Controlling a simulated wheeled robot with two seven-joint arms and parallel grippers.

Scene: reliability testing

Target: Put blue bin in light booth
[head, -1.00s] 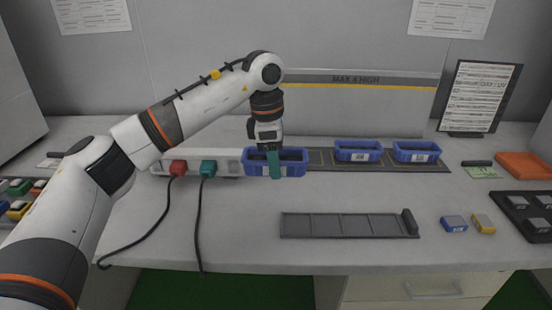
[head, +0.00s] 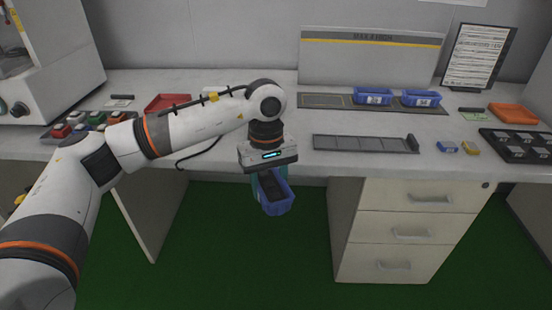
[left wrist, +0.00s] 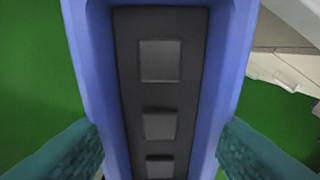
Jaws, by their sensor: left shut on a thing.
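The blue bin (head: 279,208) hangs from my left gripper (head: 266,186), in front of the table's front edge and over the green floor. The gripper's teal fingers are shut on it. In the left wrist view the blue bin (left wrist: 92,50) lies lengthwise between the teal fingers of my left gripper (left wrist: 158,150), with a dark strip bearing several grey squares inside. A light grey machine (head: 55,60) with a black knob stands at the far left; I cannot tell whether it is the light booth. My right gripper is not in view.
Two blue bins (head: 373,96) stay on the dark mat (head: 322,101) at the back. A grey slotted tray (head: 365,144) lies near the front edge. A drawer unit (head: 405,230) stands below right. A tray of coloured parts (head: 90,125) and a red tray (head: 168,102) are at left.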

